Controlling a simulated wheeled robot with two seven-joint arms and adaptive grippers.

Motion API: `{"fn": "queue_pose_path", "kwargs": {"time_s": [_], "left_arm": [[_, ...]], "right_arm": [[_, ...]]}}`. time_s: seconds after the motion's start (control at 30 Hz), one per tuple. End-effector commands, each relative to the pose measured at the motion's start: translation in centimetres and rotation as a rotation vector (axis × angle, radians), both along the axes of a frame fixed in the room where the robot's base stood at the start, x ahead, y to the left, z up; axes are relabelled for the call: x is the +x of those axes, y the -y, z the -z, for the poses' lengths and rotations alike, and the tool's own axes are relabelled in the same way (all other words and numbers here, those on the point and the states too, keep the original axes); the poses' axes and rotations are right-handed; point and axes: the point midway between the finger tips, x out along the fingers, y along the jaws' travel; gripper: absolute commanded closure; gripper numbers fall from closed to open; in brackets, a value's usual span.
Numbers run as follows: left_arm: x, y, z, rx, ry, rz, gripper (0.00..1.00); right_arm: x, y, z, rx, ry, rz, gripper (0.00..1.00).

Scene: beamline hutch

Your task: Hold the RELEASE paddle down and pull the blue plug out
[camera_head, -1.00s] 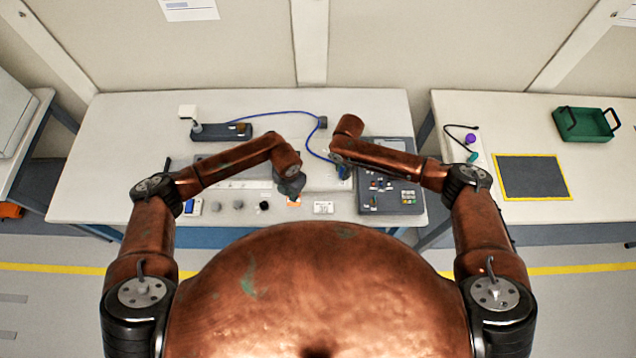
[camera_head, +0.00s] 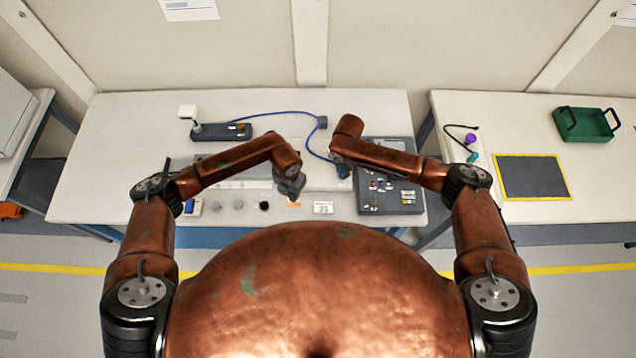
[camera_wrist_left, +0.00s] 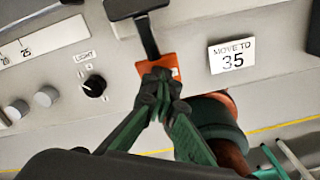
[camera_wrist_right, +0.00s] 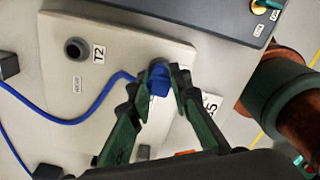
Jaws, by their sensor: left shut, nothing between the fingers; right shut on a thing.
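The orange paddle (camera_wrist_left: 158,68) sits at the end of a dark lever in the left wrist view, and its edge shows in the head view (camera_head: 294,205). I cannot read any RELEASE lettering on it. My left gripper (camera_wrist_left: 160,82) is shut and empty, its fingertips over the near edge of the paddle and seemingly touching it. The blue plug (camera_wrist_right: 159,80) stands at a pale panel (camera_wrist_right: 120,60) in the right wrist view. My right gripper (camera_wrist_right: 162,90) is shut on it. The fingers partly hide the plug, and I cannot tell how deep it sits.
A blue cable (camera_wrist_right: 85,118) runs from the plug across the bench. A T2 socket (camera_wrist_right: 76,48) is beside it. A black LIGHT knob (camera_wrist_left: 94,86) and a MOVE TO 35 card (camera_wrist_left: 231,55) flank the paddle. A dark control box (camera_head: 395,190) stands at right.

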Motion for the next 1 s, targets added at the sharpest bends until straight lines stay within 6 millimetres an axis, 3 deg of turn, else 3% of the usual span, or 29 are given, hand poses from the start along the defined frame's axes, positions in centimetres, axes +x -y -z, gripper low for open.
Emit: {"fn": "queue_pose_path", "kwargs": {"time_s": [1.0], "left_arm": [[0.0,-0.1,0.1,0.002,0.001,-0.001,1.0]], "right_arm": [[0.1,0.0,-3.9,0.001,0.002,-0.001,1.0]]}}
